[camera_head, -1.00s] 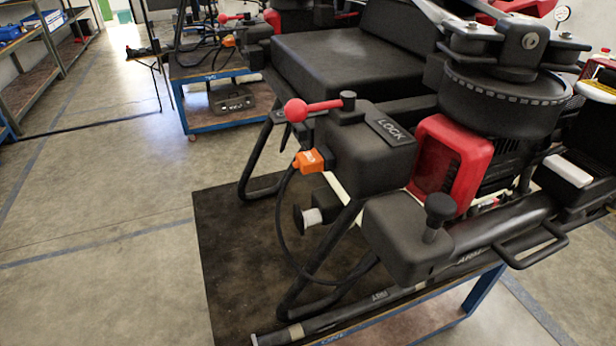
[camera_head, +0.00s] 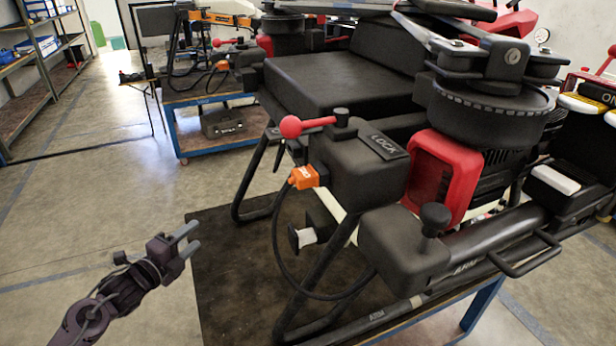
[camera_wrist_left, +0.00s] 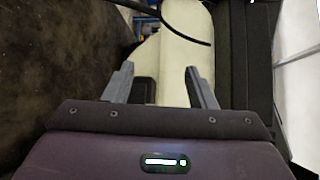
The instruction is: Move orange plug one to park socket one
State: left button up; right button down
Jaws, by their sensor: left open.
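The orange plug (camera_head: 304,176) sits at the left side of the black LOCK box (camera_head: 350,175) on the drone, with a black cable (camera_head: 284,255) looping down from it. Below it, a fitting with a white neck and dark round end (camera_head: 301,238) sticks out to the left; I cannot tell whether this is the park socket. My left gripper (camera_head: 191,240) is open and empty, low and left of the plug, near the left edge of the dark bench top. In the left wrist view its open fingers (camera_wrist_left: 158,72) point towards a pale surface (camera_wrist_left: 172,60). My right gripper is not in view.
A red ball-ended lever (camera_head: 306,125) sits above the plug. A tubular black leg (camera_head: 245,185) stands behind the cable. The dark bench top (camera_head: 225,290) is clear near my left gripper. A second blue cart (camera_head: 190,125) stands behind.

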pick_arm(q)
jog(key=s+d+r+m+g+h, duration=0.15)
jog(key=d+r+m+h, duration=0.3)
jog(key=r+m, duration=0.6)
jog(key=s+d+r+m+g+h, duration=0.2)
jog(key=s+d+r+m, duration=0.25)
jog(key=r, duration=0.25)
jog(key=s+d+r+m+g+h, duration=0.2)
jog(key=s+d+r+m, duration=0.1)
jog(key=s+r, duration=0.25)
jog(key=m+g+b, duration=0.1)
jog(key=m+g, duration=0.3)
jog(key=m, duration=0.3)
send_near(294, 180)
jog(key=shift+d+f+t, duration=0.15)
jog(key=shift+d+t, duration=0.1)
jog(key=shift+d, duration=0.2)
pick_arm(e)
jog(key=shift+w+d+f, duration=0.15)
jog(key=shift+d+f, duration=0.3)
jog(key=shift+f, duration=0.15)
